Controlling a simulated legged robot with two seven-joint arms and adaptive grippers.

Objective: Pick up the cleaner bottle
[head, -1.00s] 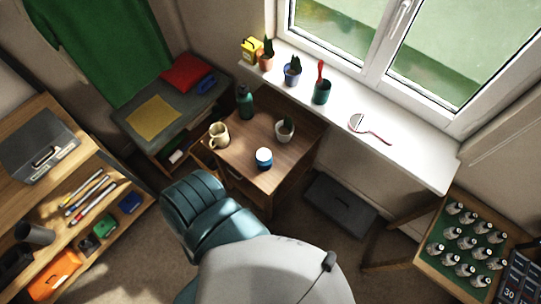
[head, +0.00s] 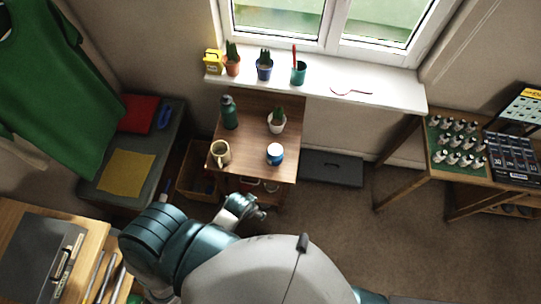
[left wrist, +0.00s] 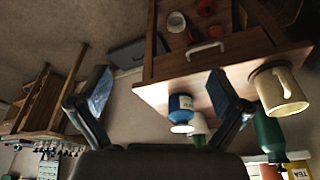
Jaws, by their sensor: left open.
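A dark green bottle (head: 229,112) stands upright at the back left of the small wooden table (head: 250,128). It also shows upside down at the right of the left wrist view (left wrist: 268,132). I cannot read a label that marks it as cleaner. My left gripper (head: 245,208) is in front of the table and below its top, apart from the bottle. In the left wrist view my left gripper (left wrist: 160,74) has its two fingers wide apart with nothing held between them. My right gripper is not in view.
A cream mug (head: 220,152), a blue jar with a white lid (head: 275,154) and a potted plant (head: 277,122) share the table top. Small items sit below it. A windowsill (head: 360,93) with pots is behind. Several small bottles (head: 457,140) stand on the right table.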

